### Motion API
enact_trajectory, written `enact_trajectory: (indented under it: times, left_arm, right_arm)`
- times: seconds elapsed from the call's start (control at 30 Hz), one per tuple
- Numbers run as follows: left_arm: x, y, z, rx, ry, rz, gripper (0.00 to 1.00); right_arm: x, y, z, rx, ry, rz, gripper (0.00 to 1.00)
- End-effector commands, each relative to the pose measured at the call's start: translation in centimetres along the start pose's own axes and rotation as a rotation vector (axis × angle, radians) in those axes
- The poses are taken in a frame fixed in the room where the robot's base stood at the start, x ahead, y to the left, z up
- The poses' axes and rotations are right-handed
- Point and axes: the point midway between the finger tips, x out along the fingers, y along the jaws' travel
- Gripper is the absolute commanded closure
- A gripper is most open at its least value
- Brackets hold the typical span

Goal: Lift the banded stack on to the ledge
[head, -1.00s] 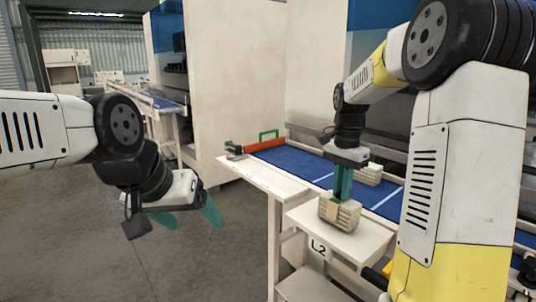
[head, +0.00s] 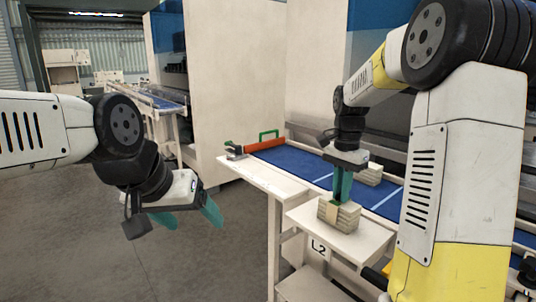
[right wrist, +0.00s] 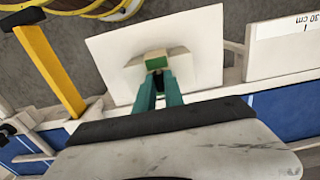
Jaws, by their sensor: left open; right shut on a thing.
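The banded stack (head: 350,217), pale layers with a tan band, is at the top of a small cream stand labelled L2 (head: 302,217). It looks upright; I cannot tell whether it rests on the stand or hangs just above it. My right gripper (head: 341,198) points down and is shut on the stack from above. In the right wrist view, the teal fingers (right wrist: 158,92) reach to the stack over the pale stand top (right wrist: 205,35). A cream ledge (head: 262,177) runs beside the blue belt. My left gripper (head: 190,214) is open and empty over the floor.
A blue belt (head: 295,160) lies behind the ledge, with an orange bar (head: 264,145) and a dark clamp (head: 235,151) at its far end. Another pale stack (head: 369,174) sits across the belt. A tall cream cabinet (head: 215,85) stands behind. The floor at left is clear.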

Motion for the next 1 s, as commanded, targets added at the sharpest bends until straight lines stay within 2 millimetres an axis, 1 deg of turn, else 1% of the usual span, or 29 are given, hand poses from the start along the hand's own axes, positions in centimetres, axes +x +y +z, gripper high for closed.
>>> enact_trajectory:
  times: [0.3, 0.33, 0.43, 0.47, 0.77, 0.87, 1.0]
  left_arm:
    - [0.0, 0.0, 0.0, 0.0, 0.0, 0.0, 0.24]
    - [0.0, 0.0, 0.0, 0.0, 0.0, 0.0, 0.24]
    - [0.0, 0.0, 0.0, 0.0, 0.0, 0.0, 0.24]
    - [0.0, 0.0, 0.0, 0.0, 0.0, 0.0, 0.24]
    - [0.0, 0.0, 0.0, 0.0, 0.0, 0.0, 0.24]
    - [0.0, 0.0, 0.0, 0.0, 0.0, 0.0, 0.24]
    - [0.0, 0.0, 0.0, 0.0, 0.0, 0.0, 0.24]
  right_arm:
    - [0.3, 0.0, 0.0, 0.0, 0.0, 0.0, 1.0]
    - [0.3, 0.0, 0.0, 0.0, 0.0, 0.0, 0.85]
    - [0.3, 0.0, 0.0, 0.0, 0.0, 0.0, 0.65]
    - [0.3, 0.0, 0.0, 0.0, 0.0, 0.0, 0.62]
    - [0.2, 0.0, 0.0, 0.0, 0.0, 0.0, 0.62]
    - [-0.6, -0.1, -0.1, 0.0, 0.002, -0.003, 0.62]
    - [-2.8, -0.1, 0.0, 0.0, 0.002, -0.003, 0.62]
